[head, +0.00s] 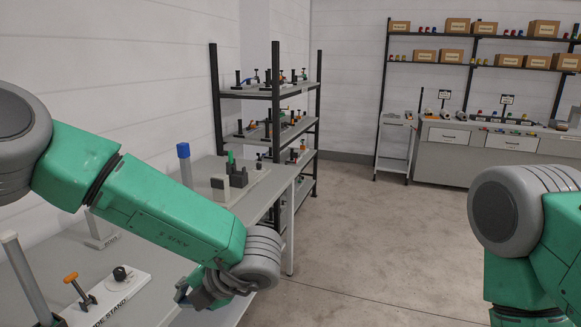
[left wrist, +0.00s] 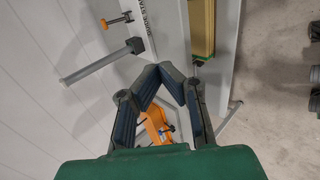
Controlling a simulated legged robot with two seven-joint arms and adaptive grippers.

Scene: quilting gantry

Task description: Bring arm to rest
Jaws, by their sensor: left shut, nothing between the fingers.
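My left arm reaches in from the left in the head view, bent down over the near grey table. My left gripper (head: 203,290) is at the table's right edge, partly hidden by my own wrist. In the left wrist view the left gripper (left wrist: 162,72) has its fingertips together with nothing between them. My right arm shows at the right edge of the head view, but its gripper is out of frame.
A white guide stand (head: 118,297) with an orange-handled clamp (head: 72,277) lies on the table (head: 58,250). A blue-topped post (head: 184,163) stands farther back. A dark-framed shelf (head: 262,93) is behind. An orange object (left wrist: 155,125) shows beneath the fingers. Open floor lies right.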

